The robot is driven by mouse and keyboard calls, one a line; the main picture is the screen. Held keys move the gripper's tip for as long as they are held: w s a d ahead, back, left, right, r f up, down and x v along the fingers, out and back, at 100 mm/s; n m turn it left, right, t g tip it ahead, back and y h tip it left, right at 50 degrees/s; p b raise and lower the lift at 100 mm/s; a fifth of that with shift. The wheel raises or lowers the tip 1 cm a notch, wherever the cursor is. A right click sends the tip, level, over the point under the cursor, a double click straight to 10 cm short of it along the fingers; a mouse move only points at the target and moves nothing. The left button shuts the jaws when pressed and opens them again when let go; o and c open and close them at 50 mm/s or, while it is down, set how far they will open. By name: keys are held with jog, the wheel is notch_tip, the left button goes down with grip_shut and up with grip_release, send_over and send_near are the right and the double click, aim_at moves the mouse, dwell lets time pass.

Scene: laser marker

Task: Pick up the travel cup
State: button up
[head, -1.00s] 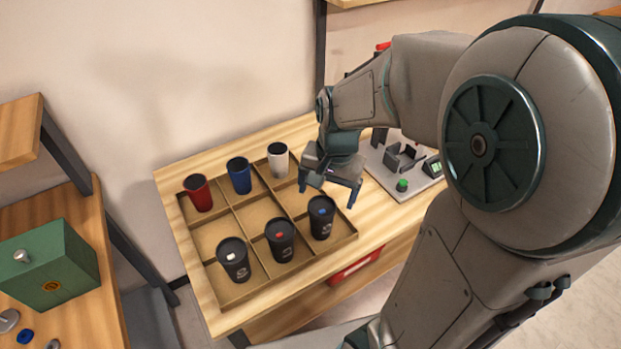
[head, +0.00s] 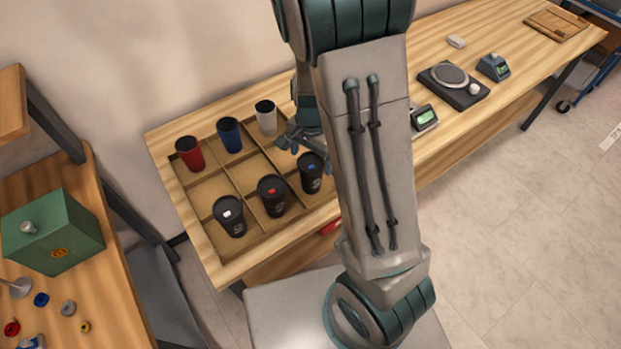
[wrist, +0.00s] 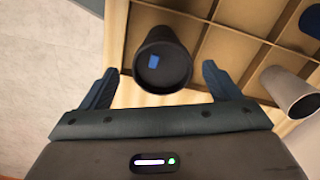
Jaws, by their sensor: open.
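Three black lidded travel cups stand in the front row of a divided cardboard tray (head: 196,222). One has a white tab (head: 229,214), one a red tab (head: 271,195), and one a blue tab (head: 311,172). My gripper (head: 303,143) is just above and behind the blue-tabbed cup, partly hidden by my arm. In the wrist view my gripper (wrist: 160,76) is open, and the blue-tabbed cup (wrist: 160,45) shows between and beyond the fingers. No contact with the cup can be seen.
Red (head: 189,153), blue (head: 229,134) and white (head: 265,117) open cups stand in the tray's back row. A green box (head: 52,232) and small parts are on the left table. My arm hides the middle bench.

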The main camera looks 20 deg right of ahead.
aim_at(311, 164)
jog(key=shift+w+f, duration=0.2)
jog(key=shift+f, duration=2.4)
jog(key=c, duration=0.7)
